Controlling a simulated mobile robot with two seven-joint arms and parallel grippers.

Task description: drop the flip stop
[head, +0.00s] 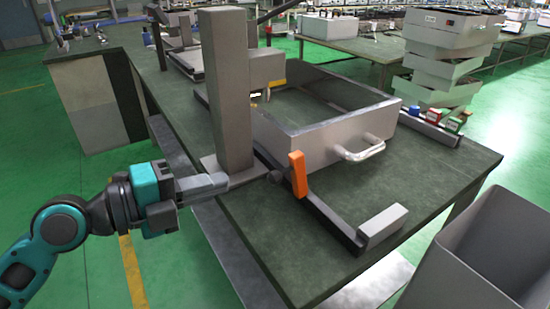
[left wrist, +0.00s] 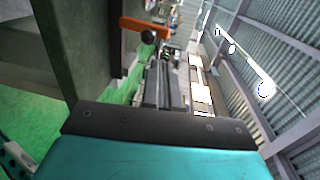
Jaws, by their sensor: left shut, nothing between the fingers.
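The orange flip stop (head: 298,174) stands upright on a dark rail (head: 325,212) along the front left of the workbench. Its orange arm also shows at the top of the left wrist view (left wrist: 158,27), with a dark round knob below it. My left gripper (head: 220,181) is shut and empty. It points right, by the foot of the grey column, left of the flip stop and apart from it. The fingertips cannot be made out in the left wrist view. My right gripper is not in view.
A tall grey column (head: 228,95) rises close to my left gripper. A grey open frame with a handle (head: 358,148) sits behind the flip stop. A grey block (head: 382,225) ends the rail. A grey bin (head: 490,255) stands at the lower right. The front bench top is mostly clear.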

